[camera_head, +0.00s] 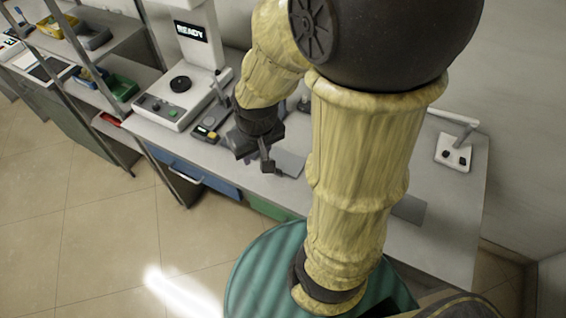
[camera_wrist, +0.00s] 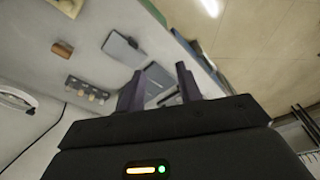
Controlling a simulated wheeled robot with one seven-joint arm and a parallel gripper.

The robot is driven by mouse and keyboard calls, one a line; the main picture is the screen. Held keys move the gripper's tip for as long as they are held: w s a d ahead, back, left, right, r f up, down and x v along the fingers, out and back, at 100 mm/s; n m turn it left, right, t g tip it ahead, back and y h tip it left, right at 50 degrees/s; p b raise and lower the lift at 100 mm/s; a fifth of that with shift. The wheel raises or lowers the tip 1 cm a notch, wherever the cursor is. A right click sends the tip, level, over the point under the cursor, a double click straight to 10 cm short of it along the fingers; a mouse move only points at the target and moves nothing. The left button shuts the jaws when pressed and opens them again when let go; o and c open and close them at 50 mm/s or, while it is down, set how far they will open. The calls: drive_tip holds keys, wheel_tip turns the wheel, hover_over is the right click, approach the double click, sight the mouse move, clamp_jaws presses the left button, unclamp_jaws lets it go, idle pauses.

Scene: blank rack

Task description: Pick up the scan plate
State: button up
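I cannot tell for sure which flat piece is the scan plate. A thin grey plate (camera_head: 290,163) lies on the bench beside my gripper (camera_head: 257,153). In the wrist view a grey flat piece (camera_wrist: 157,77) shows between and beyond the two dark fingers of my gripper (camera_wrist: 159,70). The fingers stand apart with nothing held between them. A second, darker grey plate (camera_head: 408,209) lies near the bench's front edge, partly hidden by my arm. A dark grey plate also shows in the wrist view (camera_wrist: 122,48), left of the fingers.
A white machine (camera_head: 182,98) with a READY display stands left of my gripper. A white stand (camera_head: 454,153) is at the right. Shelving (camera_head: 75,75) stands at the left. A row of knobs (camera_wrist: 88,89) shows in the wrist view.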

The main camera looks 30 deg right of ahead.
drive_tip(key=w+d+f+n+g+h, duration=0.1)
drive_tip(key=w+d+f+n+g, duration=0.1)
drive_tip(key=w, duration=0.4)
drive_tip(key=w+d+f+n+g+h, duration=0.1)
drive_tip(key=w+d+f+n+g, duration=0.1)
drive_tip(key=w, duration=0.4)
drive_tip(key=f+n+g, duration=0.1)
drive_tip(key=n+g, duration=0.1)
drive_tip(key=shift+w+f+n+h, duration=0.25)
drive_tip(key=shift+w+n+h, duration=0.15)
drive_tip(key=p, duration=0.2)
hover_over(278, 169)
drive_tip(key=w+a, duration=0.2)
wheel_tip(278, 169, down, 11)
drive_tip(key=shift+w+f, duration=0.1)
drive_tip(key=shift+f, duration=0.05)
drive_tip(key=shift+d+f, duration=0.1)
drive_tip(key=p+x, duration=0.1)
drive_tip(key=x, duration=0.4)
